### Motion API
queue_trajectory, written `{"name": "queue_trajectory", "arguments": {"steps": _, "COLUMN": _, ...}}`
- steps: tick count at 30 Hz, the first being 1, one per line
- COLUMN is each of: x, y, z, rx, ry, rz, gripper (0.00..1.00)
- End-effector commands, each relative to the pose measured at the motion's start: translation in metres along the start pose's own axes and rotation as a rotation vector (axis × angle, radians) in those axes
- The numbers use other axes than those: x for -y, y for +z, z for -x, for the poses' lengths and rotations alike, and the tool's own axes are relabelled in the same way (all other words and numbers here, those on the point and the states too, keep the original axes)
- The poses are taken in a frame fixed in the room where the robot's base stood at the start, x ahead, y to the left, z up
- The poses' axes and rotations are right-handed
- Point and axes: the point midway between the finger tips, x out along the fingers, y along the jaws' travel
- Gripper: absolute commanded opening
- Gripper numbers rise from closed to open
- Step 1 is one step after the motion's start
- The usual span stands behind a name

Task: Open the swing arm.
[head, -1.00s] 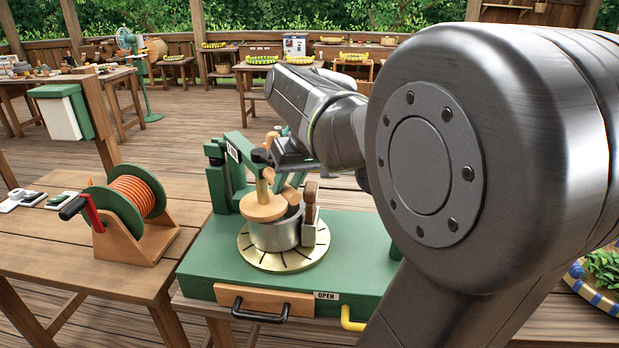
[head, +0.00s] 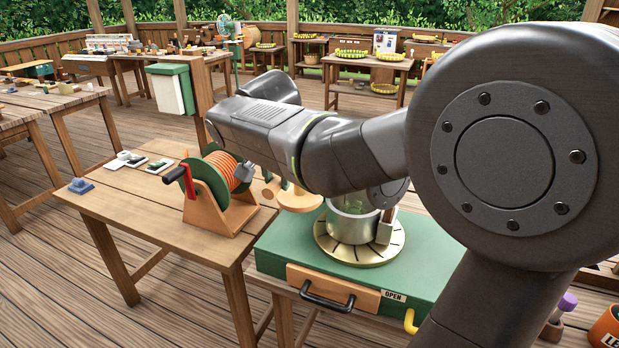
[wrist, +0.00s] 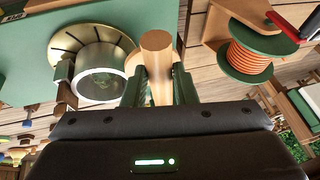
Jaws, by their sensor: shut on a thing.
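The swing arm's wooden disc (head: 300,198) hangs to the left of the metal pot (head: 353,222), clear of its opening; the rest of the swing arm is mostly hidden behind my arm. In the wrist view, my gripper (wrist: 160,76) is shut on the swing arm's round wooden handle (wrist: 157,45), one finger on each side. The open pot (wrist: 100,72) shows left of the handle there. In the head view my own arm hides most of the gripper.
The pot stands on a round marked plate (head: 333,250) on the green base (head: 290,245). A wooden drawer front (head: 333,288) with a black handle and an OPEN label faces front. A cable reel (head: 222,190) on the left table stands close to the swung-out arm.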

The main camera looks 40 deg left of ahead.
Motion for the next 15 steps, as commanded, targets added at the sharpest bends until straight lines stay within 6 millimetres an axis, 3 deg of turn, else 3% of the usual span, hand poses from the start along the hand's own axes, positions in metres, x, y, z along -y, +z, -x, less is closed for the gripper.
{"name": "queue_trajectory", "arguments": {"steps": 6, "x": 0.038, "y": 0.001, "z": -0.007, "rx": -0.021, "ry": 0.044, "rz": -0.104, "gripper": 0.0}}
{"name": "queue_trajectory", "arguments": {"steps": 15, "x": 0.066, "y": -0.002, "z": -0.014, "rx": -0.041, "ry": 0.079, "rz": -0.195, "gripper": 0.0}}
